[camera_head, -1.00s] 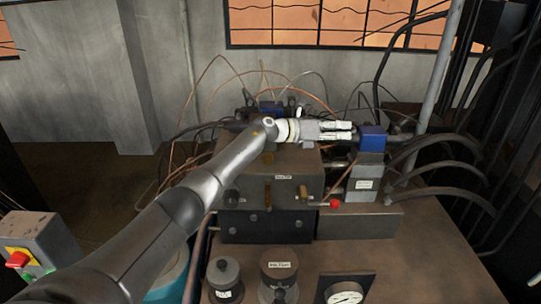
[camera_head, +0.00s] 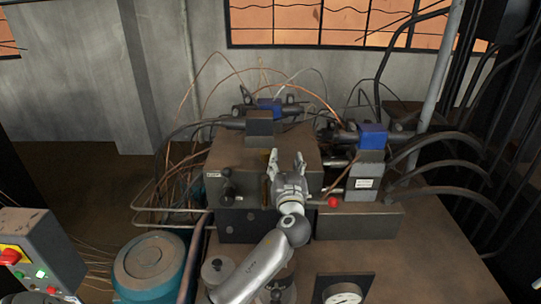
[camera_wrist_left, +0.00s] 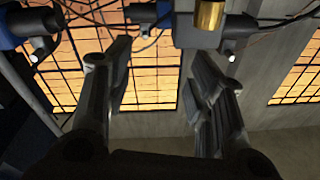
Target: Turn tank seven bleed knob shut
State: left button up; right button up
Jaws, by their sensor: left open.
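Which knob belongs to tank seven cannot be told, as the labels are too small to read. A black knob (camera_head: 227,190) sits on the front left of the brown valve block (camera_head: 228,155), near a small white label (camera_head: 213,174). A red ball knob (camera_head: 334,202) is to the right of the block. My left gripper (camera_head: 287,157) is in front of the block's middle, fingers pointing up and away, open and empty. It hides part of the block's front. In the left wrist view, the open fingers (camera_wrist_left: 157,75) have a brass cylinder (camera_wrist_left: 209,15) beyond them. My right gripper is not seen.
Blue-capped valves (camera_head: 372,136) and black hoses (camera_head: 440,165) crowd the right side. Thin copper pipes loop behind and left. A teal drum (camera_head: 150,265), a button panel (camera_head: 40,250) and a round gauge (camera_head: 343,293) are nearer. The brown bench (camera_head: 425,250) is clear at right.

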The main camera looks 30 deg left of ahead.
aim_at(266, 156)
pick_arm(q)
jog(key=s+a+f+n+g+y, duration=0.1)
jog(key=s+a+f+n+g, duration=0.1)
jog(key=s+n, duration=0.2)
jog(key=p+x, duration=0.3)
jog(key=x, duration=0.6)
jog(key=shift+a+f+p, duration=0.1)
jog(key=shift+a+p, duration=0.2)
jog(key=shift+p, duration=0.1)
jog(key=shift+x, duration=0.8)
jog(key=shift+f, duration=0.1)
